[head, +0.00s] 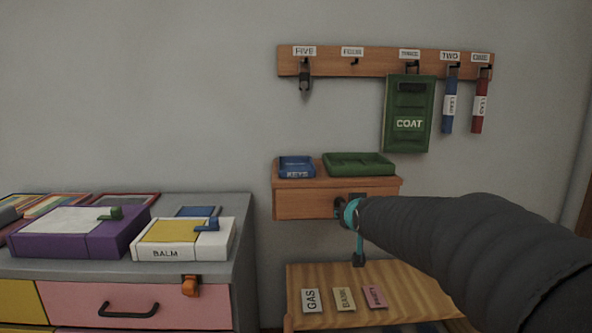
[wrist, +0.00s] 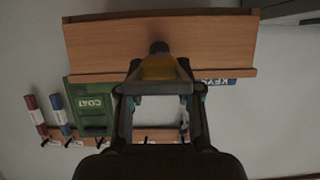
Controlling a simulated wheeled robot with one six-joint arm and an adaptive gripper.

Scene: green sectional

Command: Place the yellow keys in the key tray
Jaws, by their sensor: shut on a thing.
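My gripper (wrist: 160,72) is shut on a yellow thing (wrist: 158,68), which I take to be the yellow keys; their shape is mostly hidden by the fingers. A dark rounded piece (wrist: 159,47) shows just beyond the fingertips. In the head view my gripper (head: 351,212) is in front of the small wooden wall shelf, and the arm hides what it holds. The blue key tray (head: 296,167), marked KEYS, sits on the left of the shelf top. In the upside-down wrist view part of the key tray (wrist: 217,82) shows behind the right finger.
A green tray (head: 358,164) is right of the key tray on the wooden shelf (head: 300,205). A green COAT item (head: 409,122) and blue and red tags hang from the hook rail (head: 366,63) above. A dresser (head: 140,285) with boxes stands left; a lower wooden surface (head: 400,295) holds labels.

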